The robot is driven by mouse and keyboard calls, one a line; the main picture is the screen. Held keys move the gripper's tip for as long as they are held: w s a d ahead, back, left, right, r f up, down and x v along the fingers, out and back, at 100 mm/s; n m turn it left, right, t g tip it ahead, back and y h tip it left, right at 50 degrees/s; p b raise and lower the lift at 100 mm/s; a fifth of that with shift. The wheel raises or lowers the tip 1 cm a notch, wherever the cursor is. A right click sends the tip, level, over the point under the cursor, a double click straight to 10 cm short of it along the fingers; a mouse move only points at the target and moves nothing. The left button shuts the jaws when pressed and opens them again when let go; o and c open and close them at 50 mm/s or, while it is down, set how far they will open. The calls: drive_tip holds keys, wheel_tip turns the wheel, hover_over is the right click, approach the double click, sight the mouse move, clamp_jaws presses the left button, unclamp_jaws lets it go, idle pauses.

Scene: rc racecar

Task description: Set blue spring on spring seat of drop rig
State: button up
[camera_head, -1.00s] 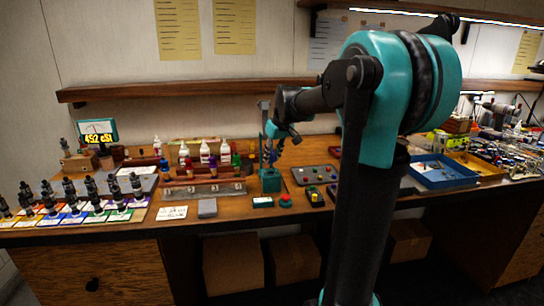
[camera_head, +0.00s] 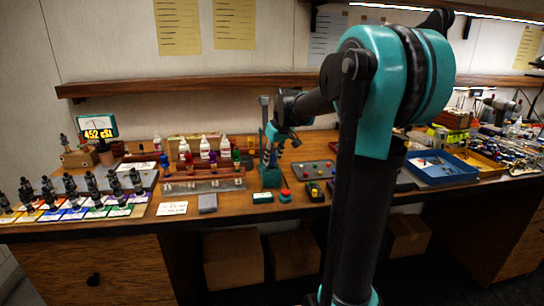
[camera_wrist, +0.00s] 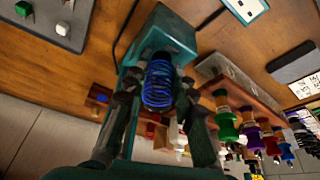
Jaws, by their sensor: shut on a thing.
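The blue spring (camera_wrist: 158,84) is a coil standing between the fingers of my gripper (camera_wrist: 160,100) in the wrist view. My gripper is shut on it. The teal drop rig (camera_wrist: 172,32) is right behind the spring, with its block close to the spring's end. I cannot tell whether the spring touches the rig, and the spring seat is hidden. In the head view the rig (camera_head: 271,178) stands near the bench's front edge with a tall upright. My gripper (camera_head: 284,138) is beside that upright, and the spring is too small to make out there.
Several black dampers (camera_head: 90,185) stand at far left.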

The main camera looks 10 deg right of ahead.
drive_tip(key=shift+f, duration=0.75)
drive_tip(key=o, duration=0.9)
drive_tip(key=shift+c, duration=0.2)
drive_tip(key=v, duration=1.2)
drive_tip(key=shift+d, duration=0.1)
drive_tip(key=shift+s+f, duration=0.1)
drive_tip(key=shift+s, duration=0.05)
